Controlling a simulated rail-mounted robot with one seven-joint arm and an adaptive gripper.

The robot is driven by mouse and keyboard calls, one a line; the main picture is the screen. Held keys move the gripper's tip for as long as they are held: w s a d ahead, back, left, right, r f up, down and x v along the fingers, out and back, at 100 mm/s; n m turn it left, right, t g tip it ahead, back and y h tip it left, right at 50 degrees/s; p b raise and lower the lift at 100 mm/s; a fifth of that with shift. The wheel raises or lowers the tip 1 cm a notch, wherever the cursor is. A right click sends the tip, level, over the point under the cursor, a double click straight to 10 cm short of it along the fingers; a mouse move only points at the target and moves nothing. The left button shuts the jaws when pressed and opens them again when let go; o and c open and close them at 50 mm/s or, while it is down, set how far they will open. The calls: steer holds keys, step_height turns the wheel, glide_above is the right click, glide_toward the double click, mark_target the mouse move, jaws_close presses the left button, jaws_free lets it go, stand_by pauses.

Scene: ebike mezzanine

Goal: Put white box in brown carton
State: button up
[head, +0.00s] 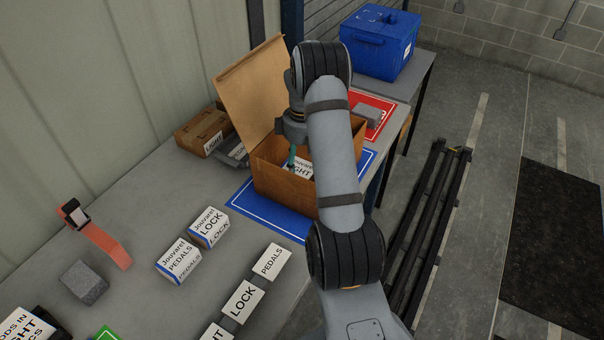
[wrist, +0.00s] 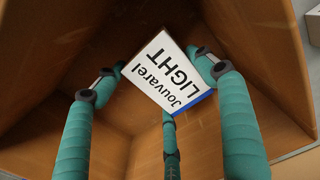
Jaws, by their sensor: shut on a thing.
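The white box (wrist: 172,75), marked "Jouvarel LIGHT" with a blue edge, is inside the brown carton (wrist: 55,130) in the wrist view. My gripper (wrist: 160,78) has its teal fingers around the box and is shut on it. In the head view the open brown carton (head: 278,188) stands on a blue mat with its lid flap raised at the back. A part of the white box (head: 303,168) shows inside it, beside my gripper (head: 291,158). My arm hides the right part of the carton. I cannot tell whether the box touches the carton floor.
White boxes marked LOCK (head: 209,227) and PEDALS (head: 178,260) stand on the grey table (head: 150,205). A smaller brown box (head: 203,130) is left of the carton. A blue lidded bin (head: 380,42) stands behind. An orange strap (head: 100,240) lies at the left.

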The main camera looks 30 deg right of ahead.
mark_target(301, 174)
steer(key=f, duration=0.3)
steer(key=shift+s+a+p, duration=0.15)
steer(key=shift+a+p, duration=0.1)
steer(key=shift+p, duration=0.15)
steer(key=shift+d+f, duration=0.1)
steer(key=shift+f, duration=0.2)
steer(key=shift+f, duration=0.15)
steer(key=o, duration=1.4)
step_height(301, 174, up, 12)
steer(key=shift+r+b, duration=0.2)
steer(key=shift+b, duration=0.45)
